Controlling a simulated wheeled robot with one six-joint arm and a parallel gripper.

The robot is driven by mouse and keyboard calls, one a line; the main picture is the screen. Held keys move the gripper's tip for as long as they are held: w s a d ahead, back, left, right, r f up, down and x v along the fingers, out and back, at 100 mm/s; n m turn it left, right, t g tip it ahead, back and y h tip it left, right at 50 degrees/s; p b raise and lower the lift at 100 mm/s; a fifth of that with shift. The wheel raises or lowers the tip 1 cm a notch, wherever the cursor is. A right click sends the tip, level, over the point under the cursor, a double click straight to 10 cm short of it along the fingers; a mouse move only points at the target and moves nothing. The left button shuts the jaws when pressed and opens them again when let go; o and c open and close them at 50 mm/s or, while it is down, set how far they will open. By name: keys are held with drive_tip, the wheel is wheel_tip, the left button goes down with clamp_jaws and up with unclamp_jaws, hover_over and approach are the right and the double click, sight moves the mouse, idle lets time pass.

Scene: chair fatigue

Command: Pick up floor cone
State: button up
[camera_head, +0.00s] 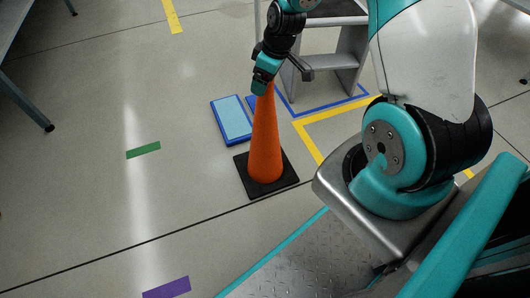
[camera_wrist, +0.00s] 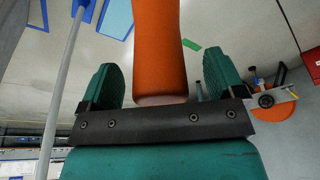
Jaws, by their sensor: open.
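The orange floor cone (camera_head: 264,145) stands upright on its black square base on the floor in the head view. My gripper (camera_head: 266,84) is at the top of the cone and hides its tip there. In the wrist view the cone (camera_wrist: 159,45) reaches down between the two teal fingers of my gripper (camera_wrist: 160,85). Gaps show between the cone and both fingers, so the gripper is open around the cone's upper part.
A blue-rimmed pad (camera_head: 232,119) lies on the floor just left of the cone. A grey step stool (camera_head: 335,62) stands close behind my gripper. Yellow tape (camera_head: 308,138) marks the floor to the right. The floor at the left is mostly clear.

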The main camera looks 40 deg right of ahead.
clamp_jaws()
idle(0.3)
